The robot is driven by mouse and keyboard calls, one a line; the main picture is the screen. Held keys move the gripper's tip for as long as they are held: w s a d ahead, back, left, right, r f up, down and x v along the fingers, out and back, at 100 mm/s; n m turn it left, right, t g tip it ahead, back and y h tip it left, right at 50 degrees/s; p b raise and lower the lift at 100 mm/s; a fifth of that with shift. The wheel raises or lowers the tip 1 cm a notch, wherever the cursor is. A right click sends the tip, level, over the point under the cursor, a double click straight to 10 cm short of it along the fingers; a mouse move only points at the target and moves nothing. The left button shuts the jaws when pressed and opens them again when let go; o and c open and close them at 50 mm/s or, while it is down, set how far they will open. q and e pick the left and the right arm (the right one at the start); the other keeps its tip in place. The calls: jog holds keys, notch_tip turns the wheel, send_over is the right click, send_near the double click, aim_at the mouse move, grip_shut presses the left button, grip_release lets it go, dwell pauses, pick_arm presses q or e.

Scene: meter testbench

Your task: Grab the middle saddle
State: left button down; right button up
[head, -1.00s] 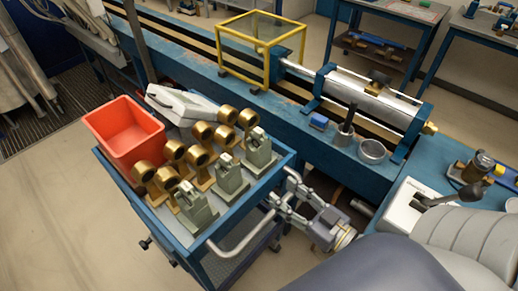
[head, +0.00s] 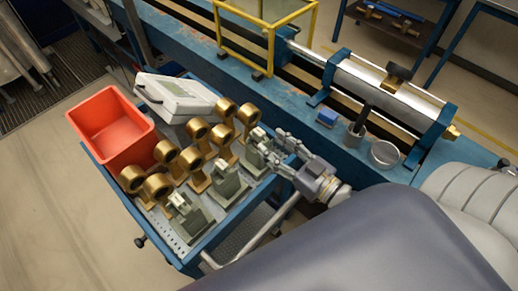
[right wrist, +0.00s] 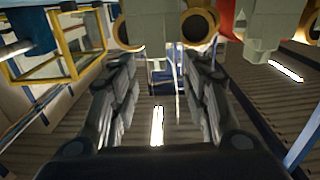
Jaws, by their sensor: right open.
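Three grey-green saddles stand in a slanted row on the blue cart (head: 176,243), along its right side. The middle saddle (head: 228,184) stands upright between the near saddle (head: 190,217) and the far saddle (head: 255,162). My right gripper (head: 270,148) is open at the cart's right edge, with its fingertips close to the far saddle; contact cannot be told. In the right wrist view its spread fingers (right wrist: 160,92) have nothing between them. A grey-green saddle (right wrist: 160,28) shows ahead of them, cut off by the top edge. My left gripper is out of view.
Several brass ring stands (head: 193,158) crowd the cart just left of the saddles. A red bin (head: 110,128) and a white device (head: 178,95) stand at its far side. The blue bench (head: 290,105) with a steel cylinder and a grey cup (head: 384,154) lies beyond.

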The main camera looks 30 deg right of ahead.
aim_at(263, 137)
jog(key=shift+w, duration=0.6)
jog(key=p+x, duration=0.1)
jog(key=x, duration=0.3)
jog(key=shift+w, duration=0.15)
jog(key=shift+w+a+p, duration=0.15)
jog(key=shift+w+p, duration=0.15)
jog(key=shift+p, duration=0.05)
jog(key=shift+w+f, duration=0.1)
jog(key=shift+w, duration=0.05)
jog(key=shift+c, duration=1.1)
grip_shut()
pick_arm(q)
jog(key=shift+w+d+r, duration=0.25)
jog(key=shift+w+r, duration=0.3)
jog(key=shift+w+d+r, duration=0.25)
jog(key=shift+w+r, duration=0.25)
